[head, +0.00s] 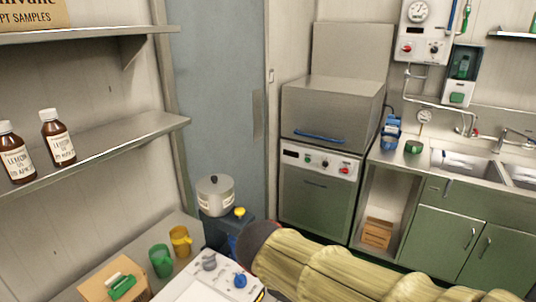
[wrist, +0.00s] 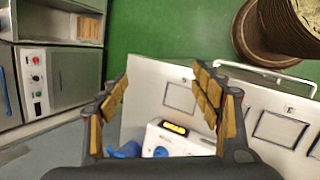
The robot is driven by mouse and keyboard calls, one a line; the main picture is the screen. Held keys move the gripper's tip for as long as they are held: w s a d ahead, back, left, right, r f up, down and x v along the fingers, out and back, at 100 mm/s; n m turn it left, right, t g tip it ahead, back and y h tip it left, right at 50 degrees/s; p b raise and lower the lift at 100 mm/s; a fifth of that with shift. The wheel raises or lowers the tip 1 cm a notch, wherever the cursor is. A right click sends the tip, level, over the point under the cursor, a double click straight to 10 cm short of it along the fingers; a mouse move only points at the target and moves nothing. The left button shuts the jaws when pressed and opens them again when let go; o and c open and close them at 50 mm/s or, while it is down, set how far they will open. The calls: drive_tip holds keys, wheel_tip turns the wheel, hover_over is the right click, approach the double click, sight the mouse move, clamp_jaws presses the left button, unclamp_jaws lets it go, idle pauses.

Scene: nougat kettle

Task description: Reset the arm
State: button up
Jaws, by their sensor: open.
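My gripper (wrist: 161,78) is open and empty in the wrist view. Its two yellow-padded fingers stand wide apart, with nothing between them but the view past to a white panel and green floor. My arm, in a ribbed yellowish sleeve (head: 340,270), reaches in from the bottom right of the head view. Its visible end is a dark rounded part beside the bench. The gripper's fingers cannot be made out in the head view.
A lidded metal pot (head: 215,196) stands close to my arm's visible end. A green mug (head: 161,261), a yellow mug (head: 181,241) and a cardboard box (head: 97,287) are on the left bench. Brown bottles (head: 58,140) stand on a shelf. A sink (head: 466,163) is at right.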

drive_tip(key=s+d+r+m+t+y, duration=0.2)
drive_tip(key=s+d+m+y, duration=0.2)
drive_tip(key=s+d+m, duration=0.5)
drive_tip(key=s+m, duration=0.3)
drive_tip(key=m, duration=0.2)
drive_tip(key=shift+s+d+y, duration=0.2)
drive_tip(key=shift+d+y, duration=0.05)
drive_tip(key=shift+y, duration=0.05)
